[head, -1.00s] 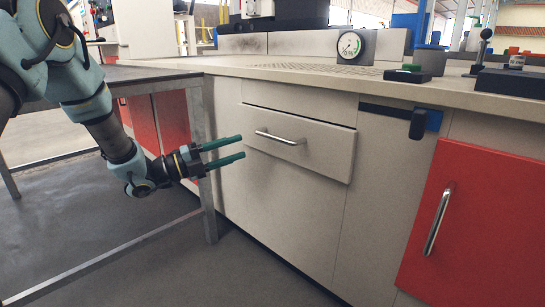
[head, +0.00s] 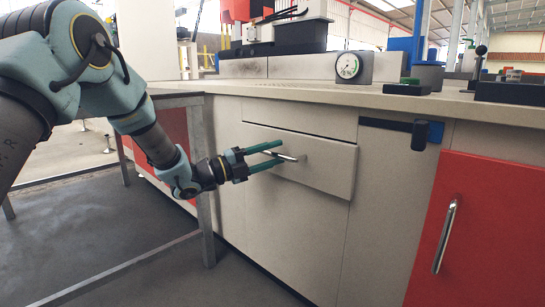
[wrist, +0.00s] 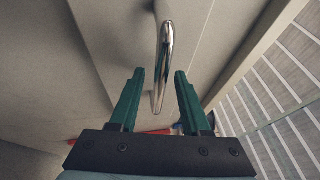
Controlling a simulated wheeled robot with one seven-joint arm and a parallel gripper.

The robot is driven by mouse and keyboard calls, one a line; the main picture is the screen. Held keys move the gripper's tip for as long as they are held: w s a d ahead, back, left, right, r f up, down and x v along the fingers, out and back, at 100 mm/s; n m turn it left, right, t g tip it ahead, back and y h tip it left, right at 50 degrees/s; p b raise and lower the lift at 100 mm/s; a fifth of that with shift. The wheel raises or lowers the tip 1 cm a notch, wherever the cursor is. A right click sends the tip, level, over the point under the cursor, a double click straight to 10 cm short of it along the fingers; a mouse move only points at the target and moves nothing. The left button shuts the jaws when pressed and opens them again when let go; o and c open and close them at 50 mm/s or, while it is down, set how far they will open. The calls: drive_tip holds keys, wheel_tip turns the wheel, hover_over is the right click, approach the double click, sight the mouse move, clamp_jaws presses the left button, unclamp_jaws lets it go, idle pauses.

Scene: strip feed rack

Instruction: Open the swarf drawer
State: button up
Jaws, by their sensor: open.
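The swarf drawer (head: 325,168) is a pale grey front under the worktop in the head view, standing slightly proud of the cabinet at its right end. Its silver bar handle (head: 292,157) shows in both views; in the wrist view the handle (wrist: 163,65) runs lengthwise, with its near end between my fingertips. My gripper (head: 278,155) has green fingers and is open at the left part of the handle. In the wrist view my gripper (wrist: 159,75) shows a gap on each side of the bar. In the head view the fingers partly hide the handle.
A metal-legged table (head: 202,170) stands at the left, close to my arm. A red cabinet door (head: 480,230) with a vertical handle is at the right. The worktop (head: 350,97) above carries a gauge (head: 351,66) and small boxes. The floor before the drawer is clear.

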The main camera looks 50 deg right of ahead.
drive_tip(key=shift+c, duration=0.2)
clamp_jaws()
idle(1.1)
